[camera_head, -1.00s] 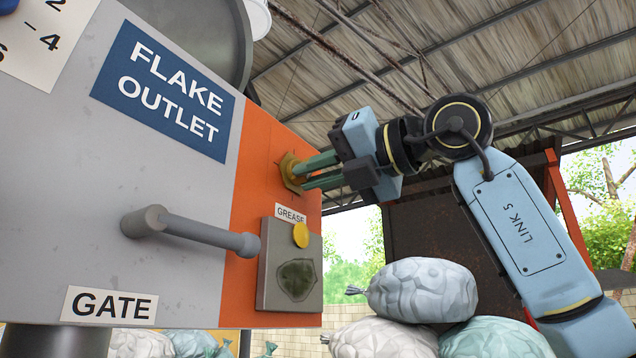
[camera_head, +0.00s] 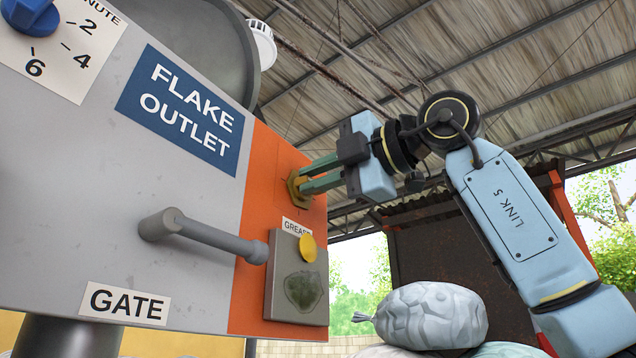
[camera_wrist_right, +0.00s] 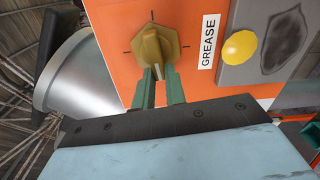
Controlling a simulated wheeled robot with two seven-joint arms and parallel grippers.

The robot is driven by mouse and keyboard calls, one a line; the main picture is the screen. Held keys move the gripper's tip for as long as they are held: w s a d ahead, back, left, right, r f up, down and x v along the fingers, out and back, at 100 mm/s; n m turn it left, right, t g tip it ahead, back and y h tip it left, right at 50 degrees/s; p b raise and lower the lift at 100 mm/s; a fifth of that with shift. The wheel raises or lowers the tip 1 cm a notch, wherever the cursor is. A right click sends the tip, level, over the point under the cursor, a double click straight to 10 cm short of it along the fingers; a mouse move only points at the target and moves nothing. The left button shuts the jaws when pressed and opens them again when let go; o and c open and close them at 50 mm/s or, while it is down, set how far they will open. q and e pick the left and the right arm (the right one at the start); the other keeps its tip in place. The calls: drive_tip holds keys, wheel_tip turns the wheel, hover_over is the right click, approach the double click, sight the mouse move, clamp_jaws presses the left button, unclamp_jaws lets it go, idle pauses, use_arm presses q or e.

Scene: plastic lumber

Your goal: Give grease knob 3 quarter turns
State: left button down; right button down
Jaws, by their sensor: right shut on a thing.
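The grease knob (camera_head: 294,186) is a mustard-yellow knob on the orange panel, just above the GREASE label (camera_head: 296,227). In the right wrist view the knob (camera_wrist_right: 158,45) shows a hexagonal base and a raised grip, with dark tick marks around it on the panel. My right gripper (camera_head: 306,181) reaches it from the right with its green fingers. In the right wrist view the fingers (camera_wrist_right: 160,80) close on the knob's raised grip. The fingertips partly hide the knob in the head view. My left gripper is not in view.
A grey GATE lever (camera_head: 205,238) sticks out left of the knob. A grey plate with a yellow button (camera_head: 308,248) sits below the label. A blue dial (camera_head: 32,16) is at the top left. Stuffed sacks (camera_head: 432,315) lie at the lower right.

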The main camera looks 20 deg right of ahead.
drive_tip(key=shift+m, duration=0.5)
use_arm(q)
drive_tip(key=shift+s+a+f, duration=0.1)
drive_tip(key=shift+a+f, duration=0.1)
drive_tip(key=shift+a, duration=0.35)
use_arm(e)
drive_tip(key=shift+r, duration=0.1)
drive_tip(key=shift+m, duration=0.3)
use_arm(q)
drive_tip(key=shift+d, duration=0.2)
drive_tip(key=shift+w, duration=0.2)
use_arm(e)
drive_tip(key=c, duration=1.4)
unclamp_jaws()
drive_tip(key=shift+c, duration=0.2)
drive_tip(key=shift+s, duration=0.1)
